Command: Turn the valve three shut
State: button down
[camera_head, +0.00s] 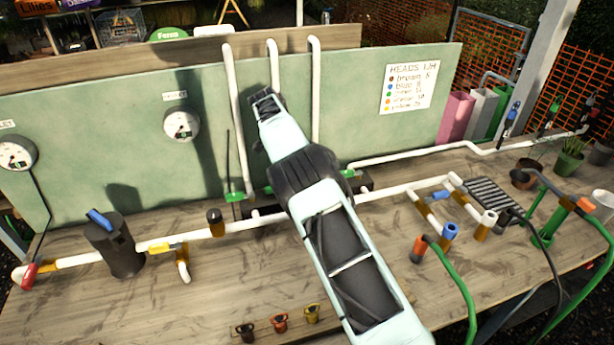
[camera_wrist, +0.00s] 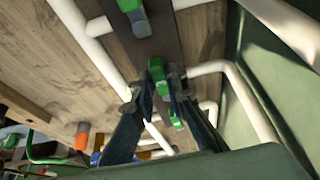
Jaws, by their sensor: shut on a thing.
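In the wrist view, my gripper (camera_wrist: 163,77) is shut on a green valve handle (camera_wrist: 156,68) on a dark bar. A second green handle (camera_wrist: 134,17) lies further up the same bar. My arm hides the middle of the bar and the gripper there. I cannot read any valve numbers.
White pipes (camera_head: 231,120) rise up the green back panel (camera_head: 340,110) and run along the wooden bench (camera_head: 200,290). A dark canister (camera_head: 114,247) stands at the left. Gauges (camera_head: 181,124) hang on the panel. A green hose (camera_head: 452,275) and a black grate (camera_head: 492,195) are at the right.

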jog(key=c, duration=1.9)
grip_release()
jog(key=shift+c, duration=0.2)
jog(key=v, duration=0.7)
jog(key=shift+a+r, duration=0.15)
jog(key=shift+r, duration=0.05)
